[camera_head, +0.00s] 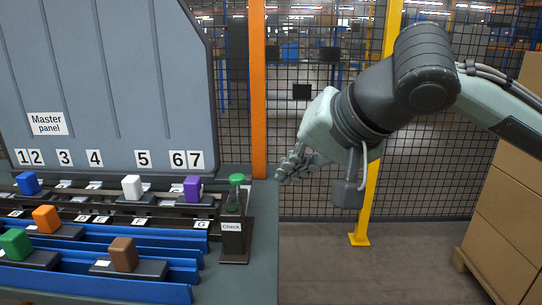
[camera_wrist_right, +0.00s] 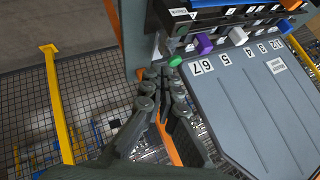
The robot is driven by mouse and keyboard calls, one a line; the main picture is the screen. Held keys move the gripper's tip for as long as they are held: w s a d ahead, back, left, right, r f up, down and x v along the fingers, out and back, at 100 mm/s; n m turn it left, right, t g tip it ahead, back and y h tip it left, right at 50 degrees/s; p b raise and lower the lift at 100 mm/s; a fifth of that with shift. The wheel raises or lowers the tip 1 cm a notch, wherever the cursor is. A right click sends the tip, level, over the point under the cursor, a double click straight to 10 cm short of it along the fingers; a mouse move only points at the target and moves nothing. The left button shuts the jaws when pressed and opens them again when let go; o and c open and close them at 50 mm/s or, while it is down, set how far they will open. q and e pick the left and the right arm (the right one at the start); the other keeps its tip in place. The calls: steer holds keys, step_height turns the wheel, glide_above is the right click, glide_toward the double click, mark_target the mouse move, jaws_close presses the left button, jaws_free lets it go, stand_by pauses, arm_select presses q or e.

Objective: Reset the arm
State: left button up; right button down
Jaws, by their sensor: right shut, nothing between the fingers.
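My right gripper (camera_head: 291,168) is shut and empty. In the head view it hangs in the air just right of the table's right edge, near the green button (camera_head: 237,179) on the Check post (camera_head: 232,235), and apart from it. In the right wrist view my right gripper (camera_wrist_right: 162,82) shows its fingers together, with the green button (camera_wrist_right: 175,61) just beyond the tips. My right arm comes in from the right. My left gripper is in neither view.
The table carries blue (camera_head: 28,183), white (camera_head: 132,187), purple (camera_head: 192,188), orange (camera_head: 46,219), green (camera_head: 15,244) and brown (camera_head: 123,254) blocks on rails. The grey Master panel (camera_head: 110,90) stands behind. A yellow post (camera_head: 372,200), mesh fence and stacked boxes (camera_head: 505,215) stand right.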

steer(key=s+a, duration=0.2)
steer(key=a, duration=0.2)
steer(key=w+d+f, duration=0.8)
steer(key=w+f, duration=0.5)
steer(key=f, duration=0.1)
steer(key=d+f+h, duration=0.4)
steer(key=d+f, duration=1.1)
steer(key=f, duration=0.5)
steer(key=s+d+f+n+g+h, duration=0.1)
steer(key=s+d+f+h, duration=0.1)
steer(key=s+d+f, duration=0.45)
steer(key=s+d+f+n+h, duration=0.15)
steer(key=s+d+f, duration=0.25)
steer(key=d+f, duration=0.5)
steer(key=s+d+f+n+g+h, duration=0.2)
steer(key=s+d+f, duration=0.45)
steer(key=s, duration=0.35)
steer(key=s+d+f+n+g+h, duration=0.1)
steer(key=s+d+f+n, duration=0.1)
steer(key=s+d+f, duration=0.7)
steer(key=s+a+f+m+y, duration=0.1)
steer(key=s+a+y, duration=0.1)
steer(key=a, duration=0.9)
steer(key=s+a+f+m+g+y, duration=0.1)
steer(key=s+a+f, duration=0.1)
steer(key=a, duration=1)
steer(key=shift+s+a+m+y, duration=0.15)
steer(key=shift+a+m+y, duration=0.15)
steer(key=shift+m+y, duration=0.05)
